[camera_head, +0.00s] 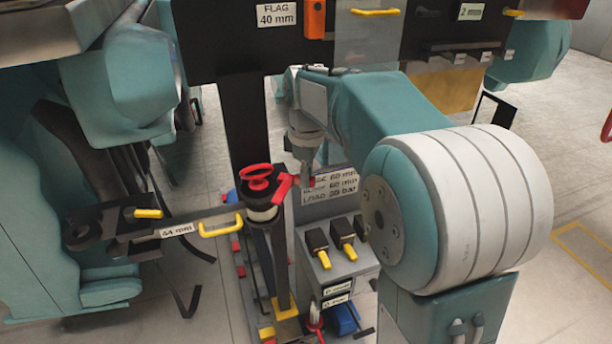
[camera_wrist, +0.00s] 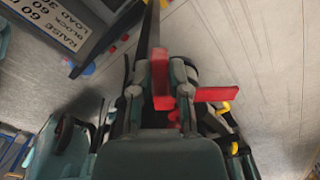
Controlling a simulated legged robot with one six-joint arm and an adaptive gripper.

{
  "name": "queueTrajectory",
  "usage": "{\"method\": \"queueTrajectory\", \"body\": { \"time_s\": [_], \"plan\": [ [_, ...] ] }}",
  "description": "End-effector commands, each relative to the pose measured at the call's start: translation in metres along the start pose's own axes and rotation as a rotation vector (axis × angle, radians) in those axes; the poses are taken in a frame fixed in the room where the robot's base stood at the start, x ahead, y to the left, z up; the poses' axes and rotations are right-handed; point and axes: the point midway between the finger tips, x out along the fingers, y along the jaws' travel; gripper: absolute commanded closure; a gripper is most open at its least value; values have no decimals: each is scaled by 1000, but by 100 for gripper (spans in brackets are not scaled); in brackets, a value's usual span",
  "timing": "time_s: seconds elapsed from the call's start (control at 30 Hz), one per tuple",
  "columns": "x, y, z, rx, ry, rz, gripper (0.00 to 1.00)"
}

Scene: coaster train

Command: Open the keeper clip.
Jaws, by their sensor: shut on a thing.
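The keeper clip appears to be the red angled piece (camera_head: 283,188) beside the top of a dark upright post, just right of a red handwheel (camera_head: 257,177). In the wrist view the red piece (camera_wrist: 215,94) has an upright part between my fingers and an arm reaching right. My gripper (camera_head: 305,178) points down at it, and its two fingers are shut on the red piece in the wrist view (camera_wrist: 161,90). My own arm hides part of the area to the right in the head view.
A bar marked 44 mm (camera_head: 176,229) with yellow handles reaches left from the post. A grey control box (camera_head: 340,245) with yellow-tipped levers stands close on the right. A dark overhead panel (camera_head: 225,40) is behind my arm. Teal train seats (camera_head: 120,85) are at left.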

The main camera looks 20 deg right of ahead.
Motion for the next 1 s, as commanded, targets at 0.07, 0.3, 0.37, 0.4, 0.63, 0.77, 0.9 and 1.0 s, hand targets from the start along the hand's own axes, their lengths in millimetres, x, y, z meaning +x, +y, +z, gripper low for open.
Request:
{"method": "queueTrajectory", "body": {
  "time_s": [0.07,0.3,0.37,0.4,0.63,0.77,0.9,1.0],
  "plan": [
    [1,0,0,1,-2,-2,100],
    [1,0,0,2,-1,-1,43],
    [1,0,0,2,-1,-1,43],
    [1,0,0,2,-1,-1,43],
    [-1,0,0,2,0,1,43],
    [-15,1,-1,2,2,3,43],
    [-43,1,-1,2,2,4,43],
    [-64,1,-1,2,1,4,43]
  ]
}}
